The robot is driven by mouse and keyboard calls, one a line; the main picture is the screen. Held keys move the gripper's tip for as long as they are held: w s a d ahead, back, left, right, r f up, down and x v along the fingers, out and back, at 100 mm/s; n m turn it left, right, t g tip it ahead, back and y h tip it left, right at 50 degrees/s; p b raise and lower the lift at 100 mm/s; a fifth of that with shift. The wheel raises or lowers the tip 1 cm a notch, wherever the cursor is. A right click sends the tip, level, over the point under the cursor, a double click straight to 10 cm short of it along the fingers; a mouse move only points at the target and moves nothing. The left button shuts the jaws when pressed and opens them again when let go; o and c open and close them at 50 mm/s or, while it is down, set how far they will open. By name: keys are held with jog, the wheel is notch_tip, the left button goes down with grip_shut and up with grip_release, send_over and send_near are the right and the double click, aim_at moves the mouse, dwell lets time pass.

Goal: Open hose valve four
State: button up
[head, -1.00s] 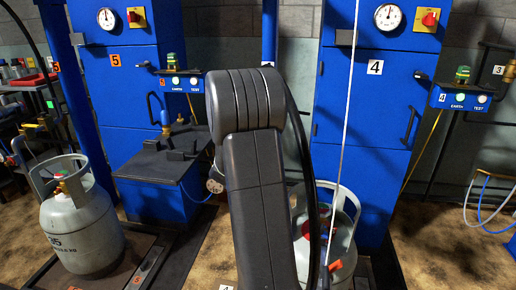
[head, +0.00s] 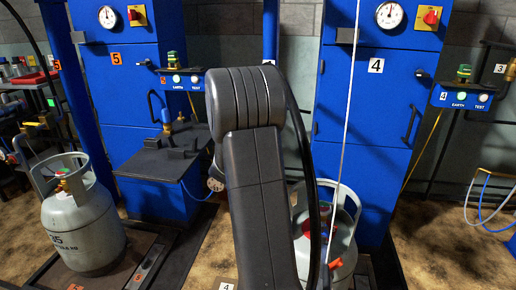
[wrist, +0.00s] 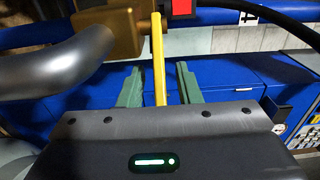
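In the wrist view, my gripper (wrist: 159,88) has two pale green fingers standing apart. A yellow lever (wrist: 158,60), apparently the hose valve handle, runs upright between them, with a visible gap on each side. A brass-coloured valve body (wrist: 108,32) is at the lever's upper left. A label with a 4 (wrist: 249,18) is at the top right. In the head view, the blue cabinet of scale four (head: 365,105) bears a 4 label (head: 376,65). My arm blocks the middle of that view, and my gripper and the hose valve are hidden there.
A grey gas cylinder (head: 84,225) stands at left by the blue cabinet five (head: 125,95). Another cylinder (head: 345,240) stands partly behind my arm. Blue and clear hoses (head: 482,210) hang at right. A curved grey pipe (wrist: 60,72) lies close at left in the wrist view.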

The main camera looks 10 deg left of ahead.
jog(key=s+p, duration=0.1)
jog(key=s, duration=1.2)
jog(key=shift+s, duration=0.35)
